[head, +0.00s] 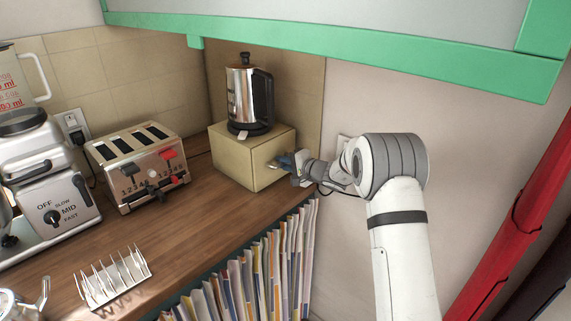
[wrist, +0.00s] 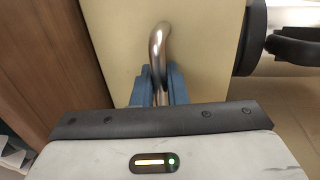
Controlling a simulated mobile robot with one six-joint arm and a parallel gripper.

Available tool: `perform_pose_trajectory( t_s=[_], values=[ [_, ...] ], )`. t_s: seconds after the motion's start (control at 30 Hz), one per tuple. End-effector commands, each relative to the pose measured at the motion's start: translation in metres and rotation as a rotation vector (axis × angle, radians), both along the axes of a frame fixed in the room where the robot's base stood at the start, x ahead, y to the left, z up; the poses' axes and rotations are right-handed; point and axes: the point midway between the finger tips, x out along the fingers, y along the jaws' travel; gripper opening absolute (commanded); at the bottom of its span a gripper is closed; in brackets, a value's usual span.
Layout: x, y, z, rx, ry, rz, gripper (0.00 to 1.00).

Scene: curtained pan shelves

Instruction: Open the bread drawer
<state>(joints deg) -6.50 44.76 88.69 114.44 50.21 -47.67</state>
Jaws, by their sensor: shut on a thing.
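The bread drawer (head: 236,161) is a cream box on the wooden counter in the corner. In the head view its front faces right and looks shut, though the gripper hides part of it. In the wrist view the cream front (wrist: 207,50) fills the middle, with a curved metal handle (wrist: 157,45) on it. My gripper (head: 291,162) is at that front. In the wrist view its blue fingers (wrist: 159,88) are closed around the handle, one on each side.
A steel kettle (head: 249,97) stands on top of the box. A toaster (head: 137,165), a blender (head: 40,165) and a toast rack (head: 114,278) stand on the counter to the left. A green-edged cupboard (head: 350,49) hangs above. Files (head: 262,270) stand below the counter.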

Motion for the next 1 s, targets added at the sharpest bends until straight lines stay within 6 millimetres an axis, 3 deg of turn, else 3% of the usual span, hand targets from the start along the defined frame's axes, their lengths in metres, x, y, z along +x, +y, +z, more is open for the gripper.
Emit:
perform_pose_trajectory(
  t_s=[0.37, 1.0],
  values=[
    [-0.011, -0.014, -0.006, -0.002, 0.000, -0.005, 0.00],
    [-0.074, -0.094, -0.007, -0.003, 0.000, -0.004, 0.00]
  ],
)
